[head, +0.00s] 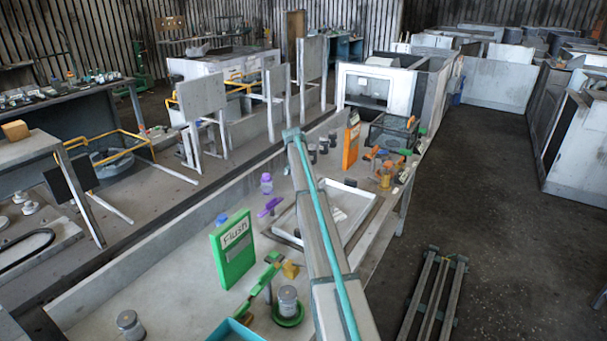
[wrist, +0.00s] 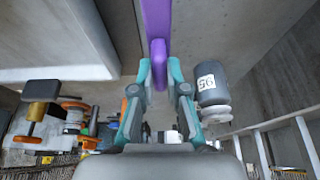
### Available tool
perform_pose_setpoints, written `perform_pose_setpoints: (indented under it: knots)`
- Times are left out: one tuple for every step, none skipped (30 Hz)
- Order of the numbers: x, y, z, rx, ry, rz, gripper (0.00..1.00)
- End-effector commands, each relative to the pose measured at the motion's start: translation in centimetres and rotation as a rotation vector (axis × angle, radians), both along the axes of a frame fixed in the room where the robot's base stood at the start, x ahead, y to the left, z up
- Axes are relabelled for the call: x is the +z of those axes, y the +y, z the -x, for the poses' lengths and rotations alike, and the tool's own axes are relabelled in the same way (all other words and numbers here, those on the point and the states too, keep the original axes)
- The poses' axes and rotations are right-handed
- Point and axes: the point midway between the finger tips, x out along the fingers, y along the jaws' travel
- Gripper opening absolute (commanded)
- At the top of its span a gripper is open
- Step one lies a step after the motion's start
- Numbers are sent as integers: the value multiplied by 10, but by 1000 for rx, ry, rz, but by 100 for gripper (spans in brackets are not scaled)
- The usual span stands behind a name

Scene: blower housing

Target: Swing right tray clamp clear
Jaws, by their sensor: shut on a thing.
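In the wrist view a purple clamp bar (wrist: 157,25) runs down from the top edge, and its narrower end sits between the teal fingers of my gripper (wrist: 159,75). My gripper is shut on that end. The white tray (head: 352,184) lies on the bench in the head view, partly hidden behind my arm. A purple clamp piece (head: 270,207) shows at the tray's left side. I cannot tell whether it is the one I hold. My gripper is not visible in the head view.
A grey jar with a number label (wrist: 210,85) stands close right of my fingers in the wrist view. On the bench are a green sign (head: 233,250), an orange sign (head: 351,145), a black wire basket (head: 393,133) and several jars.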

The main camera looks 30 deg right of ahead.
Motion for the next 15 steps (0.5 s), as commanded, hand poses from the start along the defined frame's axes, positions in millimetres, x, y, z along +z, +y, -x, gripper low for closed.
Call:
perform_pose_setpoints:
  knots:
    - [1, 0, -1, 0, -1, 0, 0]
    - [1, 0, -1, 0, -1, 0, 17]
    - [1, 0, 0, 0, -1, 0, 23]
    - [1, 0, 0, 0, -1, 0, 28]
    - [1, 0, 0, 0, -1, 0, 33]
    - [1, 0, 0, 0, -1, 0, 39]
    - [1, 0, 0, 1, 0, 0, 39]
    - [1, 0, 0, 1, 0, 0, 39]
    - [0, 0, 0, 1, 0, 0, 39]
    - [0, 0, 0, 1, 0, 0, 39]
    - [0, 0, 0, 1, 0, 0, 39]
    - [0, 0, 0, 1, 0, 0, 39]
    - [0, 0, 0, 1, 0, 0, 39]
    - [0, 0, 0, 1, 0, 0, 39]
    - [1, 0, 0, 1, 0, 0, 39]
